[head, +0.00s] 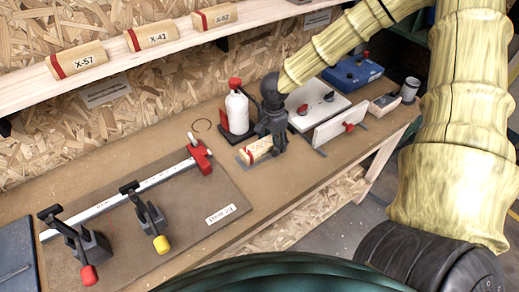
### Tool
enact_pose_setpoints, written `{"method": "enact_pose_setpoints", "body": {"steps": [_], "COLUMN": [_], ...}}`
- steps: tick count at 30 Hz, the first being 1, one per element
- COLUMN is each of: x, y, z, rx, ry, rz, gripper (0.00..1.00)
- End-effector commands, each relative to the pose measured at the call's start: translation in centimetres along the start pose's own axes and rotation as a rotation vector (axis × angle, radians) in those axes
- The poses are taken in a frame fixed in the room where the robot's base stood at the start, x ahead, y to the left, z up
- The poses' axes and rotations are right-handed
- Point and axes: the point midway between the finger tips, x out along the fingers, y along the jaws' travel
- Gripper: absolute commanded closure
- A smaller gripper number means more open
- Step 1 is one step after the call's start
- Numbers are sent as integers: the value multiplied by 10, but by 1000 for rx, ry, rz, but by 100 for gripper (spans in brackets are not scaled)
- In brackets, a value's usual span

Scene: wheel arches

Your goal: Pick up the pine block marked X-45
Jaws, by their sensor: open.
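A pine block (258,148) with a red band at its left end lies on a flat grey piece on the workbench. Its marking is too small and partly covered to read. My gripper (271,140) is open and points down at the block's right part, its dark fingers hiding some of it. I cannot tell whether the fingers touch it. Three similar blocks stand on the shelf above: one marked X-57 (77,60), one that seems to read X-43 (151,36), and one that seems to read X-62 (216,16).
A white bottle with a red cap (237,110) stands just left of my gripper. A white board with a red knob (339,126) stands close on the right. A clamp bar (130,190) and toggle clamps (150,222) occupy the left of the workbench (245,205).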

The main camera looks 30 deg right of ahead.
Motion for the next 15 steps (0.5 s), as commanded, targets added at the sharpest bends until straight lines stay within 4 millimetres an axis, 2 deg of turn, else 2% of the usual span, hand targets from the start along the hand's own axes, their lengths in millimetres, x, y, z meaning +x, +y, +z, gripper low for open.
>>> {"method": "enact_pose_setpoints", "body": {"steps": [4, 12, 15], "x": [0, 0, 0], "y": [0, 0, 0], "z": [0, 0, 0], "rx": [0, 0, 0], "ry": [0, 0, 0], "rz": [0, 0, 0], "gripper": [35, 84, 87]}}
